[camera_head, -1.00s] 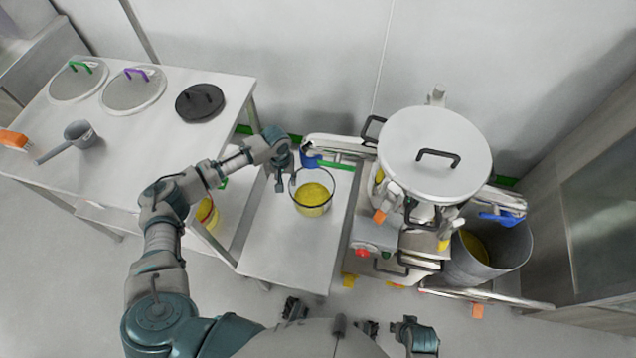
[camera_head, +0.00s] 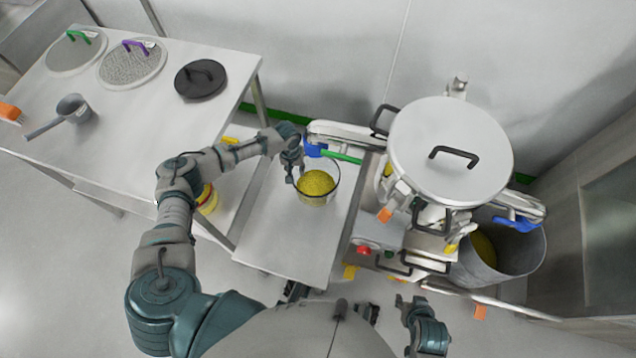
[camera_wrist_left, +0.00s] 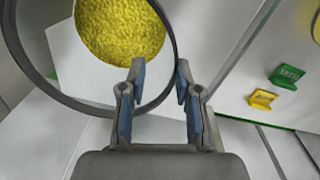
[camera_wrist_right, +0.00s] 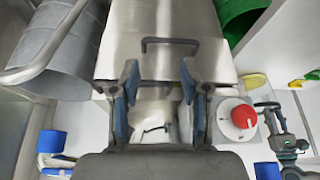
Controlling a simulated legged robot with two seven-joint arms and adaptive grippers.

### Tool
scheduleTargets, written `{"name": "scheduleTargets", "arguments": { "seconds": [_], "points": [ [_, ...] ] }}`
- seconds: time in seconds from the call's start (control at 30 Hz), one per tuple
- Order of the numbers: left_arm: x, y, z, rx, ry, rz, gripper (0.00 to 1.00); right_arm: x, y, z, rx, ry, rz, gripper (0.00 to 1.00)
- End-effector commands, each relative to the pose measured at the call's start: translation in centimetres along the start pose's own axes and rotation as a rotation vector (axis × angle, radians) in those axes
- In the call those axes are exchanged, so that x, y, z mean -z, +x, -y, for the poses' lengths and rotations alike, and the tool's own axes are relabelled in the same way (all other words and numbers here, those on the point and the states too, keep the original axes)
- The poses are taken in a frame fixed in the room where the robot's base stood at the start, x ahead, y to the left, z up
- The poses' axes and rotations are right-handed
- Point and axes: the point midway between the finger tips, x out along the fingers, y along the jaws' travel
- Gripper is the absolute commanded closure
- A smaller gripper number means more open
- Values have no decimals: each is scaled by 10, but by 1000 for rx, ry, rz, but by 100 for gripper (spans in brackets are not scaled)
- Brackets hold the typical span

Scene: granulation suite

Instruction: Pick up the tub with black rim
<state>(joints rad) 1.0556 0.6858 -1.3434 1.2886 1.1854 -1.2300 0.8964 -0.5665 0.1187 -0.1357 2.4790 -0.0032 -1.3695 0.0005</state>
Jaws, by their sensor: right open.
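The tub with the black rim (camera_head: 318,201) is clear-walled and holds yellow granules. It stands upright on a small white table. In the left wrist view its dark rim (camera_wrist_left: 88,107) curves across the upper left, with granules (camera_wrist_left: 122,28) inside. My left gripper (camera_head: 294,172) is at the tub's left rim. In the left wrist view the left gripper (camera_wrist_left: 160,68) has its fingers apart, and the rim passes between the fingertips; contact cannot be told. My right gripper (camera_head: 412,308) is open and empty, low in the head view; its fingers (camera_wrist_right: 158,75) also show apart in the right wrist view.
A machine with a lidded steel drum (camera_head: 450,150) stands right of the small table (camera_head: 280,245). A grey bin (camera_head: 515,255) is further right. The left bench (camera_head: 150,145) bears lids, including a black one (camera_head: 200,79), and a scoop (camera_head: 68,108). Another yellow-filled container (camera_head: 207,200) sits below the bench.

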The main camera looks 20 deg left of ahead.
Motion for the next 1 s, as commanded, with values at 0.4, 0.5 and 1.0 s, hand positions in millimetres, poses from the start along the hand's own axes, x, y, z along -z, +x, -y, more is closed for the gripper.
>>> {"name": "scheduleTargets", "arguments": {
  "seconds": [0.4,0.5,1.0],
  "points": [
    [-4,46,4,2,0,2,68,59,14,9,23,-4,-302,54],
    [-4,51,3,4,0,0,68,69,12,9,28,-4,-357,54],
    [-2,52,5,1,-1,-1,100,75,12,11,26,-5,-375,54]
  ]
}}
